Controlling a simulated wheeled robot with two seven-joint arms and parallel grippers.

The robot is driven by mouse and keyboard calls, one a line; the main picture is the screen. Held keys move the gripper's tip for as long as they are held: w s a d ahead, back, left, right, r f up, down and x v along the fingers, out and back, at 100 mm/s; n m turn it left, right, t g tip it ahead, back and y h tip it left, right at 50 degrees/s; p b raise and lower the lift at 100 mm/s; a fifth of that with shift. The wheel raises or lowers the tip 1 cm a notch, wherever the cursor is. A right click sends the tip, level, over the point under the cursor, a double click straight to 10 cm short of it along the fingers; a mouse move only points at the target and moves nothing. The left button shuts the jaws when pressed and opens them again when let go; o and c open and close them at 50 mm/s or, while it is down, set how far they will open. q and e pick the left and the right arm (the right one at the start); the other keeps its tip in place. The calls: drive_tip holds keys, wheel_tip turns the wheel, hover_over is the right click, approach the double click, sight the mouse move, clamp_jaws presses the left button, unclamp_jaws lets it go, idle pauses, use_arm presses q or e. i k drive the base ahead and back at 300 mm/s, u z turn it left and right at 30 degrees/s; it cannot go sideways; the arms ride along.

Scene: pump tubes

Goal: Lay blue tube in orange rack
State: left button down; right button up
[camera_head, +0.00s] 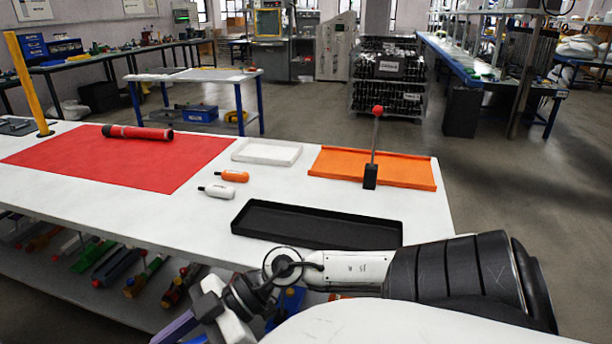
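The orange rack (405,172) is a shallow orange tray at the right back of the white table, with no tube visible in it. A black post with a red knob (377,111) stands in front of part of it. I cannot clearly single out the blue tube; several coloured tubes, one of them bluish (122,264), lie on the shelf under the table. My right arm reaches in from the right, and its gripper (188,330) is low in front of the table, cut by the bottom edge. Its fingers are partly hidden, so opening and contents are unclear. My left gripper is out of view.
A red tube with black ends (137,132) lies on a red mat (100,165). A white tray (266,152), a black tray (315,228), an orange bottle (233,176) and a white bottle (218,192) occupy the middle. A yellow post (27,82) stands at left.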

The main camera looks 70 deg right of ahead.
sight(430, 182)
drive_tip(key=z, duration=1.3)
